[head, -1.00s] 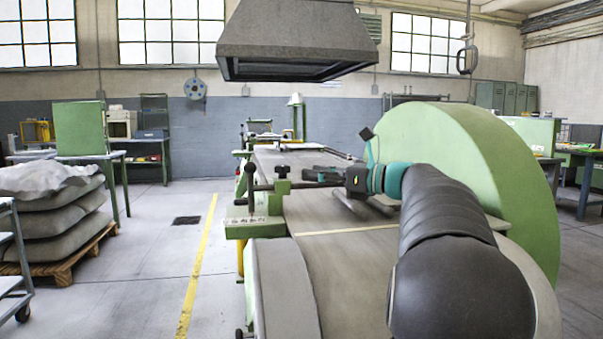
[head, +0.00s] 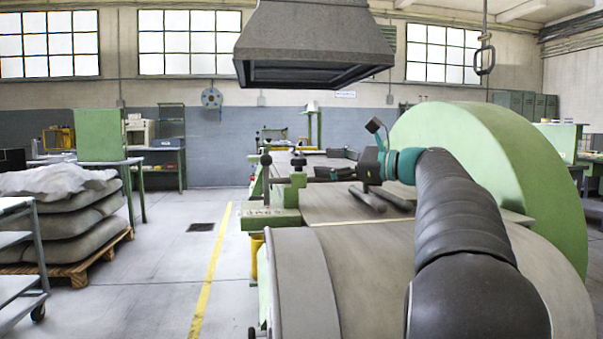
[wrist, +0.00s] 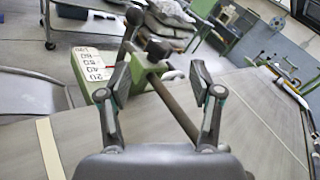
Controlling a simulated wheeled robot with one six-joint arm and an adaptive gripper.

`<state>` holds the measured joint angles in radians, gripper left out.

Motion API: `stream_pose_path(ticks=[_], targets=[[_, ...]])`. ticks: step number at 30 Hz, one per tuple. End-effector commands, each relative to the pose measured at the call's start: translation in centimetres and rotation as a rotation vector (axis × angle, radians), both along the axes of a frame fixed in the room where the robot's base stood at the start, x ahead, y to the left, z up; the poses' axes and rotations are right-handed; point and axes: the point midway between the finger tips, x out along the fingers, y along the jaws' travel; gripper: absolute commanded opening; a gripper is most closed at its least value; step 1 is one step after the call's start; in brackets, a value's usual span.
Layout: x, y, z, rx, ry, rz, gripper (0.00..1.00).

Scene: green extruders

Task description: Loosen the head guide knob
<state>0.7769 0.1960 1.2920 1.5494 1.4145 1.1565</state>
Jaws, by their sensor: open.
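A dark round knob (head: 298,163) stands on a green guide block (head: 299,181) at the left edge of the machine bed. A taller lever with a black ball (head: 266,160) stands left of it. My gripper (head: 322,174) is at the right of the knob, fingers pointing left towards it. In the wrist view my gripper (wrist: 162,80) is open and empty. The knob (wrist: 158,49) shows ahead, beyond the gap between the fingers and apparently untouched. A metal rod (wrist: 174,107) runs from the green block into that gap. The lever ball (wrist: 134,16) shows farther off.
A white numbered scale (wrist: 92,64) lies beside the guide block. The grey bed (head: 330,209) lies under my arm. A large green rounded housing (head: 490,160) stands close on the right. Open floor with a yellow line (head: 212,265) lies left. A dark hood (head: 313,48) hangs overhead.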

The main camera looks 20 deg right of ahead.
Motion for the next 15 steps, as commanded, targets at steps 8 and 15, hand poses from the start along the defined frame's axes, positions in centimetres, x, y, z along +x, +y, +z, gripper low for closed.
stream_pose_path(ticks=[8,15], targets=[[0.2,0.4,2.2,-0.519,-0.374,-0.012,0.65],[0.2,0.7,4.4,-0.993,-0.703,-0.025,0.65]])
